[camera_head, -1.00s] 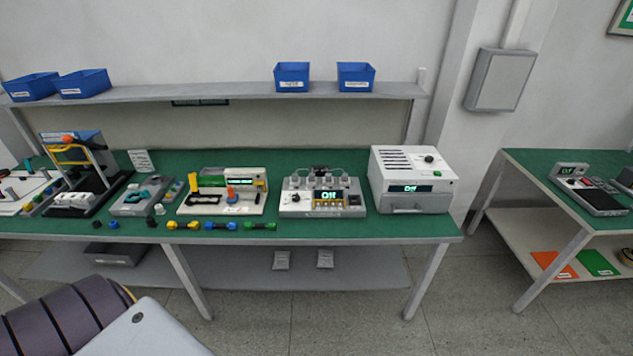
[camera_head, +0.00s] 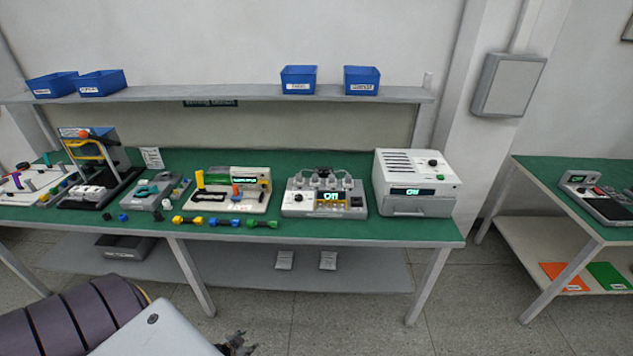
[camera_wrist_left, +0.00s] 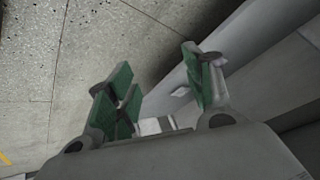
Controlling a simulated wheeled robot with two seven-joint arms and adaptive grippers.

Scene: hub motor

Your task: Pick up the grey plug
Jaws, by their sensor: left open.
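I cannot tell for certain which thing is the grey plug. Small pale plug-like pieces (camera_head: 325,181) stand in a row on the white box with a lit display (camera_head: 325,203), on the green bench (camera_head: 400,230). My left gripper (camera_head: 237,346) shows only partly at the bottom edge of the head view, low in front of the bench and well away from the things on it. In the left wrist view its green-padded fingers (camera_wrist_left: 160,92) are apart with nothing between them. My right gripper is not in view.
Yellow (camera_head: 187,220), blue (camera_head: 223,222) and green (camera_head: 262,223) connectors lie along the bench's front edge. A white oven-like unit (camera_head: 415,182) stands at the right end. Blue bins (camera_head: 299,79) stand on the shelf above. The bench's legs and lower shelf (camera_head: 350,272) are near my arm.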

